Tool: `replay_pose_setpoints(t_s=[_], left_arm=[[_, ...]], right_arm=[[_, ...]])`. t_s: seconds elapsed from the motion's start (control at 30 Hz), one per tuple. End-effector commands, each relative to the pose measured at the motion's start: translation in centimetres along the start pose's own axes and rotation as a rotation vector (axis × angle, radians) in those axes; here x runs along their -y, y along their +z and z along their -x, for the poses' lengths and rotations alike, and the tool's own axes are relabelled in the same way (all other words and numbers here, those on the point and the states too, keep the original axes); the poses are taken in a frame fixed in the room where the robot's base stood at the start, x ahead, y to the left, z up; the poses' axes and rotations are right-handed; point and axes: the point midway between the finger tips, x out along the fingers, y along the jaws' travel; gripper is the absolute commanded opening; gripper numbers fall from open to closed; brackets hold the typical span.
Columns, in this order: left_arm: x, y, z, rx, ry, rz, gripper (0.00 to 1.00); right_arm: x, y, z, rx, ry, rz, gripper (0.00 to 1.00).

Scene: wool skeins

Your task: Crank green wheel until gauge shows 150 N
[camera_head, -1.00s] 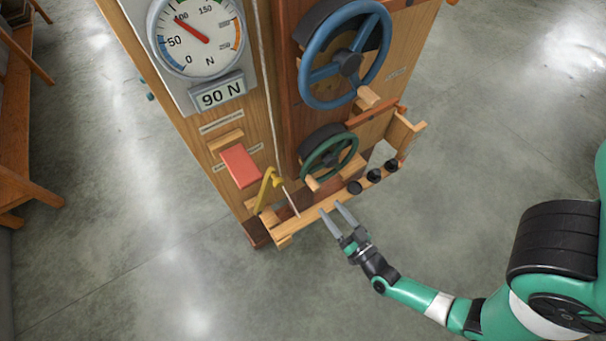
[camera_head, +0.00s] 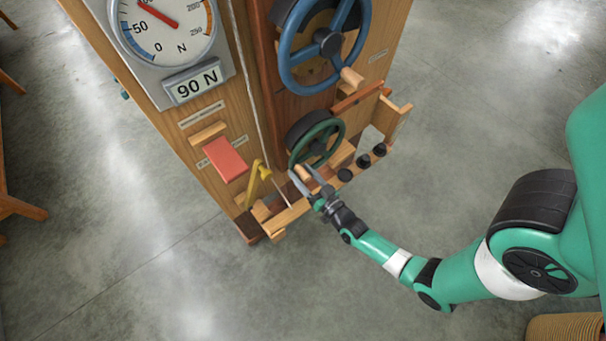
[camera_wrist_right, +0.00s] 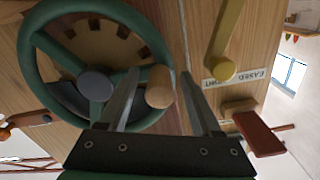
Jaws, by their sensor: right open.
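The green wheel (camera_head: 318,148) is mounted low on the wooden machine, with a dark hub in its middle. It also shows at the left of the right wrist view (camera_wrist_right: 96,85). Its pale wooden crank knob (camera_wrist_right: 160,87) sits at the rim. My right gripper (camera_head: 299,170) is open at the lower edge of the wheel. In the right wrist view its two fingers (camera_wrist_right: 159,75) lie on either side of the knob, with gaps showing. The gauge dial (camera_head: 165,28) is cut off at the top; its digital display (camera_head: 197,82) reads 90 N. My left gripper is not in view.
A larger blue wheel (camera_head: 328,42) is above the green one. A yellow lever (camera_head: 255,182) and a red block (camera_head: 226,158) are to its left. Several black knobs (camera_head: 363,160) sit on a ledge to its right. The floor in front is clear.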

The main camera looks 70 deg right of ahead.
Motion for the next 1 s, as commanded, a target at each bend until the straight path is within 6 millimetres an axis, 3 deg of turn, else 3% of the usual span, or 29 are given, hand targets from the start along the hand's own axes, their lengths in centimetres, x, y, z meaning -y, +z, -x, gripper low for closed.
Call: replay_pose_setpoints(t_s=[0.17,0.53,1.0], left_arm=[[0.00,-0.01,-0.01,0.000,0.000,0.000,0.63],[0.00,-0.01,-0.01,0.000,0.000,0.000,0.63],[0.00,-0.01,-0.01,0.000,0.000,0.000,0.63]], right_arm=[[0.00,-0.01,0.00,0.000,0.000,0.000,0.66],[0.01,-0.02,0.02,0.000,0.000,0.001,0.01],[0.02,-0.02,0.02,-0.001,0.000,0.001,0.00]])
